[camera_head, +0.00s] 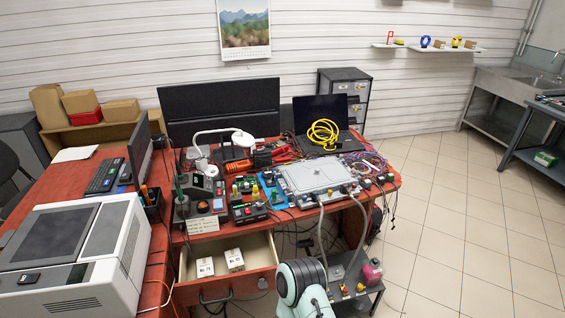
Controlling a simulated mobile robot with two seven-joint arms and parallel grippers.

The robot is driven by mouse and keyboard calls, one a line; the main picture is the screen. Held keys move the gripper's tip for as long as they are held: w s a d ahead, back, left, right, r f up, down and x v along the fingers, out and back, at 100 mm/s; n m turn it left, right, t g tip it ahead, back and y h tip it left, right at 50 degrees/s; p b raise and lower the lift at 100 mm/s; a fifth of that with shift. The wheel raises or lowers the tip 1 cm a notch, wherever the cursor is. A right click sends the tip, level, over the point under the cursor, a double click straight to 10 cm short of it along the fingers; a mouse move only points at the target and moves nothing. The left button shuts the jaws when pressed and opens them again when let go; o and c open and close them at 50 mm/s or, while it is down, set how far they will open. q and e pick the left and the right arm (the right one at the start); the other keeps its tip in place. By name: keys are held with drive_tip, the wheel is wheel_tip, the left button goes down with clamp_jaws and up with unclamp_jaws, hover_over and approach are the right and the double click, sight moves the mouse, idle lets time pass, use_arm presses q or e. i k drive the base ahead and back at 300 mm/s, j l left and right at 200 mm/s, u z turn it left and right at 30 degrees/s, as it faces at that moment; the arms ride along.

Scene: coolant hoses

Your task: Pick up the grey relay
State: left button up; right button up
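I cannot pick out the grey relay for sure in the head view. Many small electronic parts crowd the red workbench (165,245), too small to tell apart. A large light grey metal box (312,179) with grey hoses (319,235) hanging from its front edge lies on the right part of the bench. Small devices with red, green and yellow parts (248,211) stand left of it. A white and teal link of my own arm shows at the bottom centre. Neither gripper is in view.
An open drawer (207,296) below the bench holds two small white boxes (234,259). A big printer (75,262) fills the front left. A laptop (322,114) with a yellow cable coil stands at the back. A low cart (340,301) stands under the bench's right end. The tiled floor to the right is clear.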

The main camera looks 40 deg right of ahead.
sight(366, 182)
drive_tip(key=k+l+u, duration=0.1)
drive_tip(key=l+u, duration=0.4)
drive_tip(key=k+l+u, duration=0.15)
drive_tip(key=l+u, duration=0.3)
drive_tip(key=k+l+u, duration=0.3)
drive_tip(key=l, duration=0.15)
drive_tip(key=k+l+u, duration=0.3)
drive_tip(key=l, duration=0.15)
drive_tip(key=k+l+u, duration=0.25)
drive_tip(key=k+l, duration=0.8)
drive_tip(key=k, duration=0.15)
drive_tip(key=k+l, duration=0.35)
drive_tip(key=k+u, duration=0.05)
drive_tip(key=k, duration=0.05)
